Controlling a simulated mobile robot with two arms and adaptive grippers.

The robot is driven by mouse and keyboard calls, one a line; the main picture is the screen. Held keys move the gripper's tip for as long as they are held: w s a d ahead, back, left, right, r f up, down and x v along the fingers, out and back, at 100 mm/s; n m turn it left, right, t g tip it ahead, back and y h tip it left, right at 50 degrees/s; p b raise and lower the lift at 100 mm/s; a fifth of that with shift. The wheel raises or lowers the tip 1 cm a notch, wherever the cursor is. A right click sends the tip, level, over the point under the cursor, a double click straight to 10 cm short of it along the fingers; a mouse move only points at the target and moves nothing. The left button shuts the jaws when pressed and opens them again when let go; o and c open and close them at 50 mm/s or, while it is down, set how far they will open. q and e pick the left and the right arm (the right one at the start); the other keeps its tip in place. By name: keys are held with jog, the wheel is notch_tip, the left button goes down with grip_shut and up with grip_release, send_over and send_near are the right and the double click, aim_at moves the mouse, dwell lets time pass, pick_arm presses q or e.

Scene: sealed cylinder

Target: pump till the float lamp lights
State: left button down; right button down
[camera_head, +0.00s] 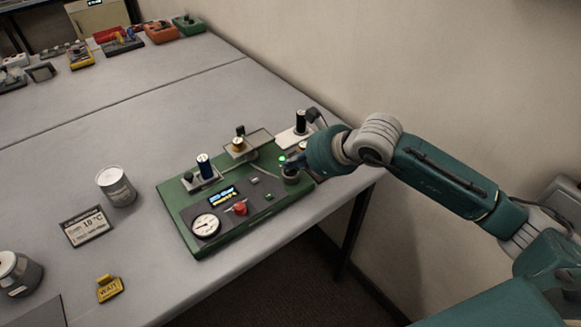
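A green board (184,226) lies near the table's front edge. It carries a dial gauge (206,225), a blue-lit display (222,195), a red knob (240,208) and a dark blue cylinder (204,166). A small green light (282,158) glows at the board's right end; I cannot tell whether it is the float lamp. My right gripper (293,166) is at that end, just above a dark round part (290,176), perhaps the pump. The fingers are small and dark, so touch and opening are unclear. My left gripper is out of view.
A black upright cylinder (300,122) stands behind my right gripper. Colored boxes line the far edge. The wall is close on the right.

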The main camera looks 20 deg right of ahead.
jog(key=shift+s+f, duration=0.1)
jog(key=shift+f, duration=0.3)
jog(key=shift+r, duration=0.15)
jog(key=shift+r+p, duration=0.35)
jog(key=shift+r, duration=0.8)
notch_tip(320, 180, up, 5)
jog(key=shift+r+p, duration=0.1)
jog(key=shift+p, duration=1)
